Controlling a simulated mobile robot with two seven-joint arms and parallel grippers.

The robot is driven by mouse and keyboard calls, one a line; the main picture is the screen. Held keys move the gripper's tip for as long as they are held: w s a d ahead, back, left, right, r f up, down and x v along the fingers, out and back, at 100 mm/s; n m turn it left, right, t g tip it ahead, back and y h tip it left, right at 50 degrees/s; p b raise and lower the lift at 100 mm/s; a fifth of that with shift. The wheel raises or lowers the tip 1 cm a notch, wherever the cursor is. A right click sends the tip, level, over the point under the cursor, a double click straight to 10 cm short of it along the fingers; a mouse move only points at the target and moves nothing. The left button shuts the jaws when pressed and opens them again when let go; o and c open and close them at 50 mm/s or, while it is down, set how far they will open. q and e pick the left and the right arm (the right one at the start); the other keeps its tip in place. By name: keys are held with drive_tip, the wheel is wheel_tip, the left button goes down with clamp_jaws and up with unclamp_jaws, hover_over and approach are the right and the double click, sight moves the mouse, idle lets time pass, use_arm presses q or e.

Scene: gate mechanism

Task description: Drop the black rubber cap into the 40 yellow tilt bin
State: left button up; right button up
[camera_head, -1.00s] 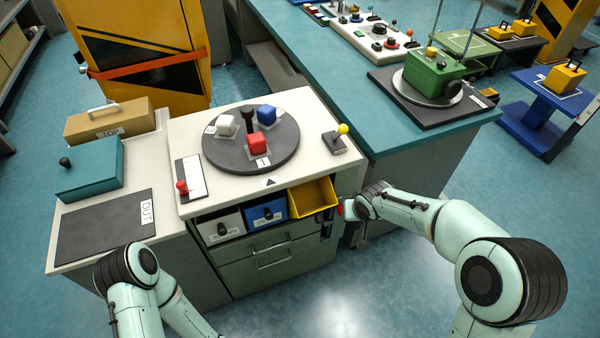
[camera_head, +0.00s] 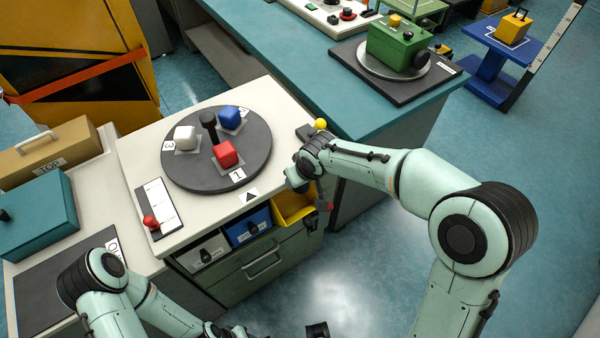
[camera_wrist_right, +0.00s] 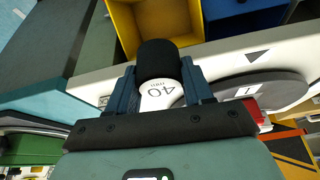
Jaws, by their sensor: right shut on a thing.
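My right gripper (camera_wrist_right: 160,92) is shut on the black rubber cap (camera_wrist_right: 158,60), a dark rounded cylinder with a white part marked 40 (camera_wrist_right: 160,92) behind it between the fingers. In the right wrist view the cap overlaps the near edge of the open yellow tilt bin (camera_wrist_right: 126,25). The cap's height above the bin is hard to tell. In the head view the yellow bin (camera_head: 292,208) is tilted out of the cabinet front, partly hidden by my right wrist, which also hides the cap.
A blue drawer (camera_head: 247,226) and a white drawer (camera_head: 203,252) sit left of the bin. Above them, a dark turntable (camera_head: 190,176) carries white, blue and red blocks. A yellow-knobbed lever (camera_head: 320,124) stands close to my right wrist. Open floor lies in front.

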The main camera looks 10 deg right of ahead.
use_arm(q)
drive_tip(key=shift+s+f+b, duration=0.25)
drive_tip(key=shift+f+b, duration=0.35)
drive_tip(key=shift+f, duration=0.1)
drive_tip(key=shift+s+f+b, duration=0.2)
drive_tip(key=shift+f+b, duration=0.45)
drive_tip(key=shift+f, duration=0.1)
drive_tip(key=shift+s+f+b, duration=0.25)
drive_tip(key=shift+f+b, duration=0.35)
drive_tip(key=shift+f, duration=0.1)
use_arm(e)
wheel_tip(320, 180, down, 7)
drive_tip(key=shift+w+r, duration=0.15)
drive_tip(key=o, duration=1.1)
use_arm(q)
drive_tip(key=shift+w+r+p, duration=0.15)
drive_tip(key=shift+r+p, duration=0.3)
drive_tip(key=shift+r, duration=0.05)
use_arm(e)
drive_tip(key=v, duration=1.3)
drive_tip(key=shift+r, duration=0.2)
